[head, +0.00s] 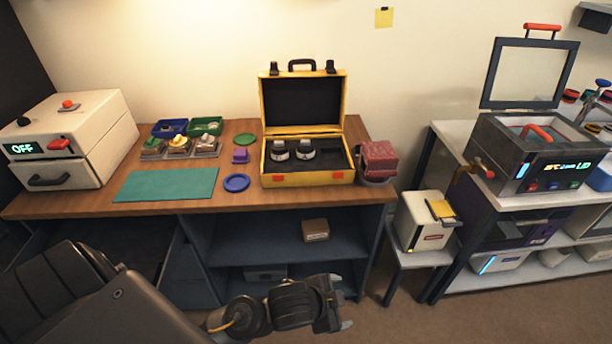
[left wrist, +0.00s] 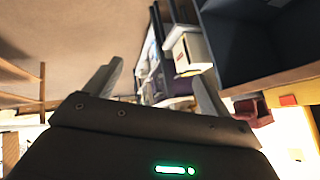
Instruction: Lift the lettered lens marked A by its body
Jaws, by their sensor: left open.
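Two lenses, dark with pale bands, stand in the open yellow case on the wooden workbench in the head view: a left lens (head: 279,151) and a right lens (head: 305,150). Their letters are too small to read, so I cannot tell which is A. My left gripper (head: 343,302) is open and empty, low in front of the bench and below the bench top, well away from the case. In the left wrist view its two fingers (left wrist: 155,88) stand apart with nothing between them. My right gripper is not in view.
The yellow case (head: 308,178) has its lid raised at the back. A red block (head: 378,160) stands right of it. A blue dish (head: 236,183), a green mat (head: 166,185) and small trays lie to the left. Shelves below hold a brown box (head: 315,230).

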